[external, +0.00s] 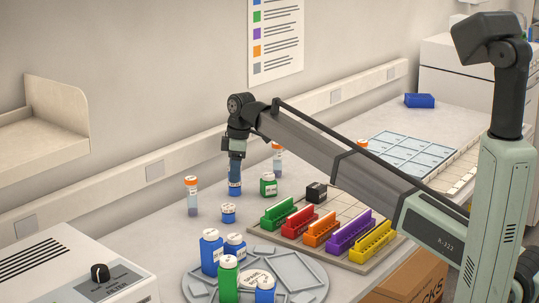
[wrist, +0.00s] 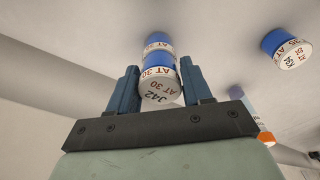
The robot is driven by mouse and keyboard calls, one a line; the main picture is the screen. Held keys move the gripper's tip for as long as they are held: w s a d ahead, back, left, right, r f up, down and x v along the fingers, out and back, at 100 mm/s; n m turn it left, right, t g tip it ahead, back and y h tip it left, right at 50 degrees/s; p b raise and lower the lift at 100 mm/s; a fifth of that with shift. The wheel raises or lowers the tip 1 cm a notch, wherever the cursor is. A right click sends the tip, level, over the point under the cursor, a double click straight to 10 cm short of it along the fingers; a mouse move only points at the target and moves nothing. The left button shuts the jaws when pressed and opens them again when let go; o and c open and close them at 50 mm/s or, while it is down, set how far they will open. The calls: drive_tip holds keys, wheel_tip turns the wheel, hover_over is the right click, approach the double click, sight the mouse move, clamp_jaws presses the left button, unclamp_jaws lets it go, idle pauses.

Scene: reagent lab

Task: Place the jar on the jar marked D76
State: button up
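My gripper (external: 236,172) points straight down above the bench. In the wrist view its fingers (wrist: 158,85) press against both sides of a blue jar with a white lid (wrist: 160,95); the lid appears to read J42. Beyond the lid, blue and white bands (wrist: 157,47) run on; I cannot tell whether a second jar is under the held one. In the external view blue shows below the fingers (external: 235,189), close to the bench. A short blue jar with a white lid (external: 228,214) stands nearby; it also shows in the wrist view (wrist: 285,47). I cannot read D76 anywhere.
Orange-capped vials (external: 191,196) (external: 277,159) and a green jar (external: 268,185) stand near my gripper. A round grey tray (external: 305,273) holds blue and green bottles in front. A rack with coloured blocks (external: 320,230) lies to the right; a white device (external: 75,270) is front left.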

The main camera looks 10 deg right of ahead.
drive_tip(key=shift+o, duration=1.4)
wheel_tip(320, 180, up, 12)
drive_tip(key=d, duration=0.1)
drive_tip(key=shift+d+r, duration=0.15)
drive_tip(key=shift+d, duration=0.05)
